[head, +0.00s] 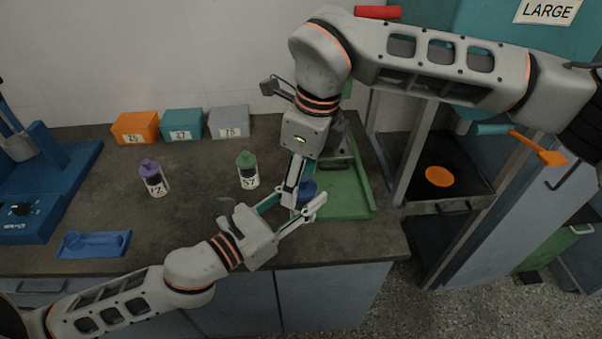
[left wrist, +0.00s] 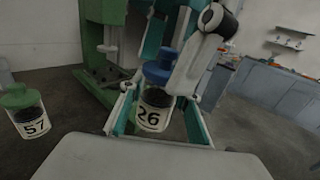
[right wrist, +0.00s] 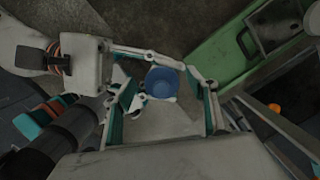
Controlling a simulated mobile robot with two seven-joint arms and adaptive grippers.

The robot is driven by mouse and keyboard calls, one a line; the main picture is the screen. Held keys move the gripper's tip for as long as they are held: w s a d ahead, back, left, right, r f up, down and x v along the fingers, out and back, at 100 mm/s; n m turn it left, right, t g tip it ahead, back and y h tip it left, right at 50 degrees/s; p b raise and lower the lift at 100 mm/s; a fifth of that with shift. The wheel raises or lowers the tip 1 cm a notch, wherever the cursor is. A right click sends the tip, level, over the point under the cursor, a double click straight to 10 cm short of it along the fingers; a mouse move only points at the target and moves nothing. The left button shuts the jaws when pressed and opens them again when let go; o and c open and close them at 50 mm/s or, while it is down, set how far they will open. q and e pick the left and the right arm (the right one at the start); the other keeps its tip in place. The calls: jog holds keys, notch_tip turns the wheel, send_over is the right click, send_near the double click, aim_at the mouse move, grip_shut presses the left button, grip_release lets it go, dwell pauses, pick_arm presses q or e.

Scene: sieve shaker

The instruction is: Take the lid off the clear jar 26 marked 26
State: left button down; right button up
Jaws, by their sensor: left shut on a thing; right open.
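The clear jar 26 (left wrist: 152,112) stands upright in the left wrist view, with a white label marked 26 and dark contents. Its blue lid (left wrist: 158,72) is on top; the lid also shows in the head view (head: 308,187) and from above in the right wrist view (right wrist: 162,82). My left gripper (head: 296,205) is shut on the jar, its fingers on either side of the body. My right gripper (right wrist: 178,88) is open above the jar, its fingers on either side of the lid with a gap. The jar's body is mostly hidden in the head view.
A green-lidded jar marked 57 (head: 247,172) and a purple-lidded jar marked 72 (head: 153,180) stand to the left. Orange (head: 135,128), teal (head: 182,125) and grey (head: 229,122) boxes stand at the back. A green machine base (head: 345,195) lies close on the right.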

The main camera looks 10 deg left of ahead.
jog(key=c, duration=1.3)
jog(key=shift+r, duration=0.2)
jog(key=shift+r, duration=0.8)
jog(key=shift+r, duration=0.15)
jog(key=shift+r, duration=1.95)
